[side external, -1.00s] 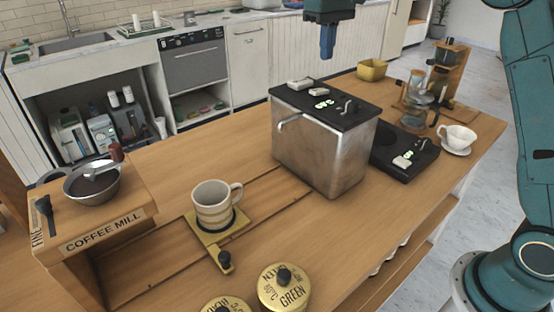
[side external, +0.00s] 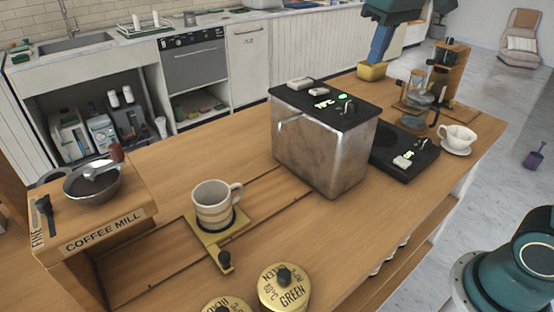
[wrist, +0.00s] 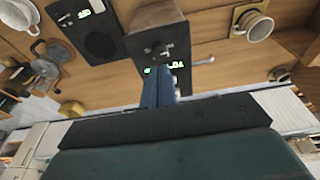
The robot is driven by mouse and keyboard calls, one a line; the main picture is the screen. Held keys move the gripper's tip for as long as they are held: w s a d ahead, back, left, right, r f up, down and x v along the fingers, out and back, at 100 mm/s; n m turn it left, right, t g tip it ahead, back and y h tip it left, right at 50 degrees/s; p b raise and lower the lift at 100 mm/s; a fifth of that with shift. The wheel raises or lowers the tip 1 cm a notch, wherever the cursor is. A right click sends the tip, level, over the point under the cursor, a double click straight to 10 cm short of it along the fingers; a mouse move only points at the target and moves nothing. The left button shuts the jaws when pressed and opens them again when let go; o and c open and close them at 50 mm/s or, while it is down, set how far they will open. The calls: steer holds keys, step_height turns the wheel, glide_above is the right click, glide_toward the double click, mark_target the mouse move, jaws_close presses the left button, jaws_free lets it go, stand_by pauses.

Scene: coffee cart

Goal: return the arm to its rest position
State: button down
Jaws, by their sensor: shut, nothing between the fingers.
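My gripper (side external: 377,48) shows at the top of the side external view, its blue fingers closed together and empty. It hangs in the air, and in the picture its tip overlaps the yellow container (side external: 372,72) at the counter's back edge. In the wrist view the blue fingers (wrist: 158,88) lie together, with the metal box machine (wrist: 158,28) beyond them. That machine (side external: 325,155) stands mid-counter with a black top and lit green displays. My teal base shows at the lower right of the side external view.
A striped mug (side external: 213,208) stands on a brass plate. The coffee mill (side external: 92,182), two gold tins (side external: 283,288), a black scale (side external: 405,158), a glass carafe (side external: 418,110) and a white cup (side external: 458,138) also occupy the wooden counter (side external: 150,265). The air around my gripper looks clear.

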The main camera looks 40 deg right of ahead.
steer(key=s+f+t, duration=0.1)
steer(key=s+f, duration=0.2)
steer(key=s, duration=0.3)
steer(key=s+a+f+t, duration=0.1)
steer(key=s+f, duration=0.2)
steer(key=s, duration=0.3)
steer(key=s+f+t, duration=0.1)
steer(key=s+f, duration=0.2)
steer(key=s, duration=0.3)
steer(key=shift+s+a+f, duration=0.2)
steer(key=shift+s+f, duration=0.05)
